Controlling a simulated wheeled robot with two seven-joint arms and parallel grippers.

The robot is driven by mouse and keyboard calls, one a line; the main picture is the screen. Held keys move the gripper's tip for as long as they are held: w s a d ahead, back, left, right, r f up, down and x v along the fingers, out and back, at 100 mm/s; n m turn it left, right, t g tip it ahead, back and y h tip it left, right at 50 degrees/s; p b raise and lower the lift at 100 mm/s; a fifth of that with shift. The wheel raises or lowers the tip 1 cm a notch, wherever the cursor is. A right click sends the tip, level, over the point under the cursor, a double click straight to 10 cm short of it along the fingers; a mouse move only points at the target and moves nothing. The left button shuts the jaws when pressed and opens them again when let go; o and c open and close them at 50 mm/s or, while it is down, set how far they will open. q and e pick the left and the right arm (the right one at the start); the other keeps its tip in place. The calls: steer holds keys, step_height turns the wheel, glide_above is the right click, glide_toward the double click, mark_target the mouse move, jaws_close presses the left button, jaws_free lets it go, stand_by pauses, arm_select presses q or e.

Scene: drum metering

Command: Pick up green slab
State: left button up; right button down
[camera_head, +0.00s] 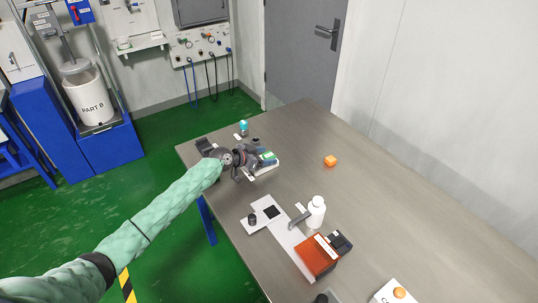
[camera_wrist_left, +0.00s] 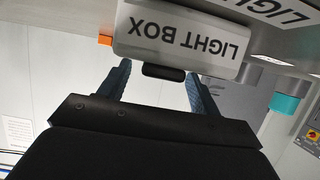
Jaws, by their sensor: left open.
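A small green piece (camera_head: 268,156), perhaps the green slab, shows at the far end of the table, just right of my left gripper (camera_head: 247,173). It lies at a white unit (camera_head: 266,167), partly hidden by the gripper. In the left wrist view, my left gripper (camera_wrist_left: 160,82) is open, its two fingers apart. A white box marked LIGHT BOX (camera_wrist_left: 185,32) fills the space just beyond the fingertips, with a small black part (camera_wrist_left: 164,72) between them. I cannot make out a green slab in that view. My right gripper is not in view.
On the table (camera_head: 375,225) are an orange cube (camera_head: 330,161), a white bottle (camera_head: 316,212), an orange-red box (camera_head: 316,255) and a teal-topped item (camera_head: 243,128). The teal item also shows in the left wrist view (camera_wrist_left: 285,103). The table's right side is mostly clear.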

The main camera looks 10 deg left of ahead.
arm_select(q)
steer(key=shift+d, duration=0.1)
steer(key=c, duration=1)
steer(key=shift+c, duration=0.7)
steer(key=shift+r, duration=0.1)
